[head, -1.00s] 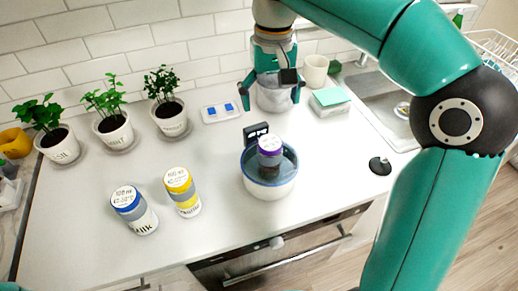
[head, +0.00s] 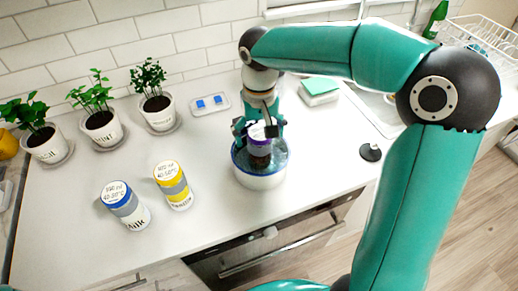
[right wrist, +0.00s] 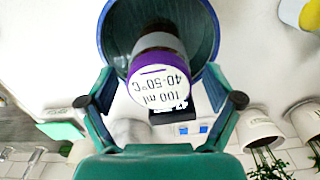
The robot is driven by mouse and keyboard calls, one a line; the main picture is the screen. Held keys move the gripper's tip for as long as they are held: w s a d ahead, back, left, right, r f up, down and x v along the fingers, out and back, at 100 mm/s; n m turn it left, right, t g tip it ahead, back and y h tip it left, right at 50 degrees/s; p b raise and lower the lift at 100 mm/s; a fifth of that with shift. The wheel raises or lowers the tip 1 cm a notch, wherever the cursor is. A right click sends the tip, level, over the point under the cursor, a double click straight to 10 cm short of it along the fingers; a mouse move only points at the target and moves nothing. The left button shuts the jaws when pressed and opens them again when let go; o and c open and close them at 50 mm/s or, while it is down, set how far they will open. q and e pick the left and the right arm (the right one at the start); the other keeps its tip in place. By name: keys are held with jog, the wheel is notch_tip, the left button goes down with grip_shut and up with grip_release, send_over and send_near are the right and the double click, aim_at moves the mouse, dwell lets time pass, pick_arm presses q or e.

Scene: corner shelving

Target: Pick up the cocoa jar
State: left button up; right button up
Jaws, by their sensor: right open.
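A jar with a purple-edged white lid and dark lower part (head: 260,161) stands in a white bowl with a blue inside (head: 259,182). I take it for the cocoa jar, but its name does not show. In the right wrist view its lid (right wrist: 160,84) reads "100 ml 40-50°C", and the blue bowl wall (right wrist: 113,35) surrounds it. My right gripper (head: 259,130) is open at the jar's top; it also shows in the right wrist view (right wrist: 162,96), with fingers on either side of the lid and gaps between. My left gripper is not in view.
A blue-lidded milk jar (head: 127,207) and a yellow-lidded jar (head: 173,187) stand left of the bowl. Potted herbs (head: 158,111) line the wall. The front counter is clear.

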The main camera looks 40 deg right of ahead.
jog(key=shift+f, duration=1.4)
jog(key=c, duration=1.4)
jog(key=shift+r, duration=0.1)
jog(key=shift+c, duration=0.9)
jog(key=shift+r, duration=0.1)
